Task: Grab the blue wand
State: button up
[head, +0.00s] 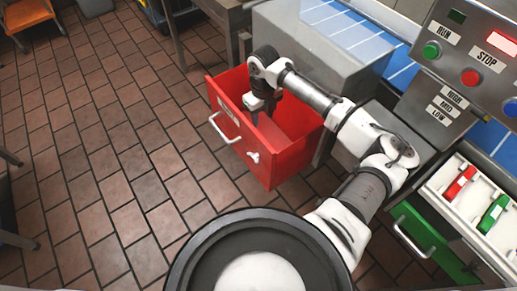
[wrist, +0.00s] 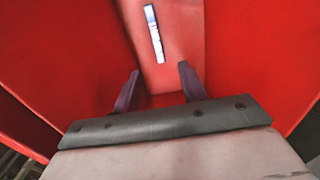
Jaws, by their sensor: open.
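A thin blue-and-white wand (wrist: 154,33) lies on the red floor of the open red drawer (head: 230,128), seen in the wrist view. It points lengthwise away from my gripper (wrist: 159,87). My gripper is open, its two dark fingers apart with nothing between them. The wand lies ahead of the fingertips, roughly in line with the gap, and is not touched. In the head view my gripper (head: 259,108) reaches down into the drawer from above. The wand is hidden in the head view.
Red drawer walls (wrist: 235,50) rise on both sides of my gripper. A green drawer (head: 420,236) stands partly open at right, below a white tray (head: 447,208) holding a red and a green item. A control panel (head: 470,62) is at upper right. The tiled floor at left is mostly clear.

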notch_tip(320, 180, down, 9)
jog(key=shift+r+p, duration=0.1)
jog(key=shift+p, duration=0.65)
jog(key=shift+s+a+f+p, duration=0.15)
jog(key=shift+f+p, duration=0.25)
jog(key=shift+f, duration=0.9)
jog(key=shift+s+a+f+p, duration=0.15)
jog(key=shift+f+p, duration=0.25)
jog(key=shift+f, duration=0.9)
grip_shut()
